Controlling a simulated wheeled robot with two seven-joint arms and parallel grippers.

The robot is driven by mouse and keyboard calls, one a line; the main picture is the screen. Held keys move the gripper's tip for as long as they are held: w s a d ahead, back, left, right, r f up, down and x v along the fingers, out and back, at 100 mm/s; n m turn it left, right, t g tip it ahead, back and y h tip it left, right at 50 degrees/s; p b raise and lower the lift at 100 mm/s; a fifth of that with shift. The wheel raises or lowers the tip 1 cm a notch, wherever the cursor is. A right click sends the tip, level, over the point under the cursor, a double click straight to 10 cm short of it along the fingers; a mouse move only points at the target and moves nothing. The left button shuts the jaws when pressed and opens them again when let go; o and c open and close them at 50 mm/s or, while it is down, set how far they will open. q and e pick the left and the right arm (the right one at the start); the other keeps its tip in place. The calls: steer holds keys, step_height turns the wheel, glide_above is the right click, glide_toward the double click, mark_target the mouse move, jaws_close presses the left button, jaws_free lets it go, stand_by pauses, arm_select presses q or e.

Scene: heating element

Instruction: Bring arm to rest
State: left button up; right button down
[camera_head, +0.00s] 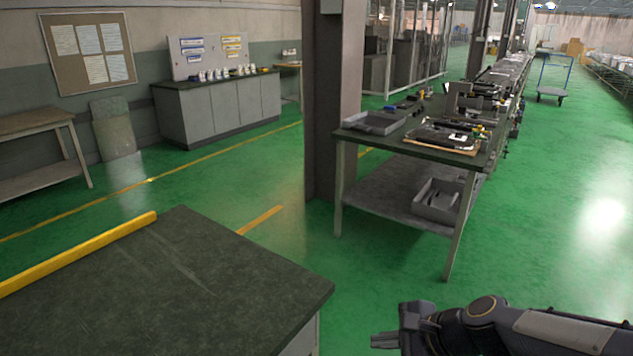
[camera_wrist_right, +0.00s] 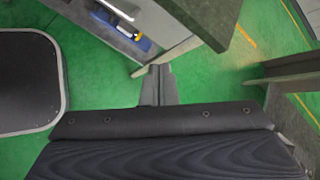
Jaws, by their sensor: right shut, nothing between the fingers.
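My right gripper (camera_head: 384,341) shows at the bottom right of the head view, with its arm coming in from the right edge. Its fingers point left, over the green floor and to the right of the near table. In the right wrist view the fingers (camera_wrist_right: 158,84) are together, with nothing between them, and the floor is behind them. My left gripper is not in the head view.
A dark-topped table (camera_head: 170,290) with a yellow edge strip stands close at the lower left. A workbench (camera_head: 400,150) with trays and tools stands beyond, next to a pillar (camera_head: 335,110). Green floor (camera_head: 560,220) is open on the right.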

steer(key=s+d+r+n+h+p, duration=0.2)
steer(key=s+d+r+n, duration=0.2)
steer(key=s+n, duration=0.3)
steer(key=s+d+r+n+h+p, duration=0.2)
steer(key=s+d+r+n+p, duration=0.1)
steer(key=s+n, duration=0.5)
steer(key=s+d+r, duration=0.1)
steer(key=s, duration=0.2)
steer(key=shift+r, duration=0.3)
steer(key=shift+s+d, duration=0.1)
